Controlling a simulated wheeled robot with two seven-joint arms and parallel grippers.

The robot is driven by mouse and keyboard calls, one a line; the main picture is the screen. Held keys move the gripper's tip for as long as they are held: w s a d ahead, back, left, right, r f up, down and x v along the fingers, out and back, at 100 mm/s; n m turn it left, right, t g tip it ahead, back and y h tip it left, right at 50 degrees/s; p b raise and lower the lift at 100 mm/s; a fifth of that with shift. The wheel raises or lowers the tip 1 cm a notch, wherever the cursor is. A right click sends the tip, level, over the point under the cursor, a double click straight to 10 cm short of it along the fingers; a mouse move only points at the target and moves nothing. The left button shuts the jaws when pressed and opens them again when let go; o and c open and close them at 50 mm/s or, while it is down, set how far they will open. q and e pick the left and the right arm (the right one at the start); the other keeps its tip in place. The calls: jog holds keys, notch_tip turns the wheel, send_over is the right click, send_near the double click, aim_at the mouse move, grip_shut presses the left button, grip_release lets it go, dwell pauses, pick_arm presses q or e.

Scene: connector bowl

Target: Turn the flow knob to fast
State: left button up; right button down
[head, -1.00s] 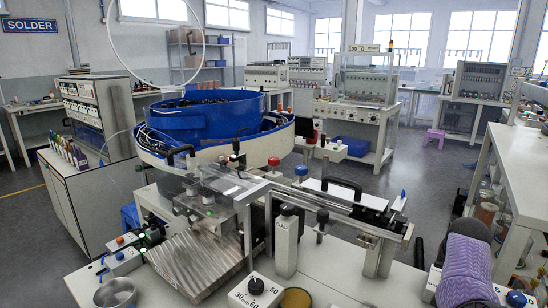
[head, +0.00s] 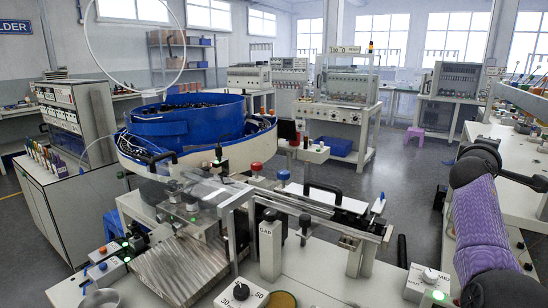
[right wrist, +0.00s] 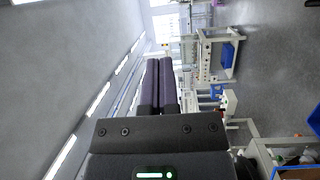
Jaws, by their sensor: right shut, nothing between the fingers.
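A black round knob (head: 241,291) on a light box with a number scale sits at the bottom centre of the head view. A second box (head: 428,284) with a small dark knob stands at the lower right, beside my right arm. Their fine lettering is too small to tell which is the flow knob. In the right wrist view my right gripper (right wrist: 159,65) has two dark fingers side by side, shut and empty. My left gripper is not in view.
A blue bowl feeder (head: 190,128) stands behind the bench machine. A grey post marked GAP (head: 270,248) and a linear track (head: 300,205) stand in front of it. A small box with a blue button (head: 103,266) sits at the lower left. A white bench (head: 510,150) lies right.

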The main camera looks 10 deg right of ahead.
jog(key=w+a+r+n+t+y, duration=0.3)
jog(key=a+r+n+t, duration=0.45)
jog(key=n, duration=0.75)
jog(key=w+a+f+n+y+b, duration=0.1)
jog(key=w+a+f+n+y, duration=0.15)
jog(key=a+n+y, duration=0.7)
jog(key=w+f+n+y, duration=0.2)
jog(key=f+n+y, duration=0.25)
jog(key=n, duration=1.25)
jog(key=n+g+h, duration=0.6)
jog(key=n+g, duration=0.8)
jog(key=n, duration=0.2)
send_over(435, 289)
jog(key=s+a, duration=0.1)
notch_tip(435, 289, down, 24)
jog(key=shift+y, duration=0.3)
notch_tip(435, 289, down, 7)
jog(key=b, duration=0.5)
jog(key=shift+s+a+r, duration=0.15)
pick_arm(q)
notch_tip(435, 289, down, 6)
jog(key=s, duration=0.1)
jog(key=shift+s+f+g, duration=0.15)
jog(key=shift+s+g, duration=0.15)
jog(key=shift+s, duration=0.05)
pick_arm(e)
jog(key=shift+r, duration=0.1)
